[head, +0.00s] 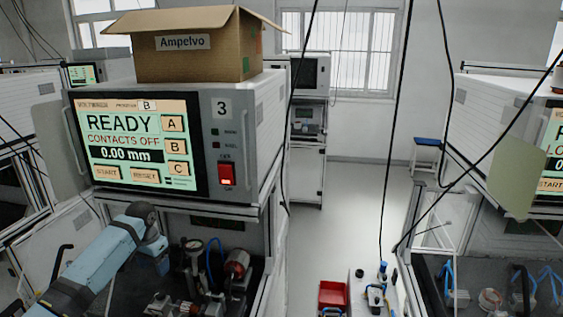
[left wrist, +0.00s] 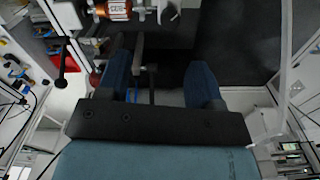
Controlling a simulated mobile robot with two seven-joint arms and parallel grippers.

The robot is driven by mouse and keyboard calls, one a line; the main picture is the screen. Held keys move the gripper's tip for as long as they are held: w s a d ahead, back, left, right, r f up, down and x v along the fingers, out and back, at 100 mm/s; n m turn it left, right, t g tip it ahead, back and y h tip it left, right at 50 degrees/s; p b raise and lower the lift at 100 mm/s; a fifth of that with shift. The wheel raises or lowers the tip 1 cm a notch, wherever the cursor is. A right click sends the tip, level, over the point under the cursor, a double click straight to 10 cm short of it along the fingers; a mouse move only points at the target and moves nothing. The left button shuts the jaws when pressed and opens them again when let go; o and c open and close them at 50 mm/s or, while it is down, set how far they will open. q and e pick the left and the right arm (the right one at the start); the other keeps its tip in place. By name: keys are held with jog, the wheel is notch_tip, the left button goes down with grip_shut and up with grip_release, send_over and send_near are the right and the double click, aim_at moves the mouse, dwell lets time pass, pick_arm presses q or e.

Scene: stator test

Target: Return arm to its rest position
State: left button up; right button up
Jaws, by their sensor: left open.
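My left arm (head: 98,262) comes in from the lower left in the head view, bent in front of the test machine, with its wrist end over the bay below the screen. My left gripper (left wrist: 162,78) shows in the left wrist view with its two blue fingers apart and nothing between them. A stator with copper windings (left wrist: 115,9) sits in the fixture beyond the fingertips, apart from them; a copper-coloured part (head: 238,264) shows in the bay in the head view. My right gripper is not in view.
The test machine numbered 3 (head: 222,128) reads READY, CONTACTS OFF, 0.00 mm. A cardboard box (head: 195,52) stands on top. A red bin (head: 333,296) stands at the bottom centre. Black cables hang in front. Another machine (head: 500,105) is at the right, with open floor between.

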pick_arm(q)
jog(key=s+d+f+m+t, duration=0.1)
jog(key=s+d+f, duration=0.55)
jog(key=s, duration=0.45)
jog(key=s+d+f, duration=0.5)
jog(key=s+d, duration=0.3)
jog(key=s, duration=0.3)
jog(key=s+r+n+t, duration=0.1)
jog(key=s+r, duration=0.2)
jog(key=s, duration=0.7)
jog(key=s+r+n+t, duration=0.15)
jog(key=s+r, duration=0.25)
jog(key=s, duration=0.7)
jog(key=w+d+f+t+h, duration=0.1)
jog(key=w+d+f+t, duration=0.2)
jog(key=f, duration=0.4)
jog(key=w+d+f+m+t+h, duration=0.1)
jog(key=w+d+f+t+h, duration=0.1)
jog(key=f, duration=0.5)
jog(key=shift+w+d+t, duration=0.5)
jog(key=shift+d+t, duration=0.35)
jog(key=shift+t, duration=0.3)
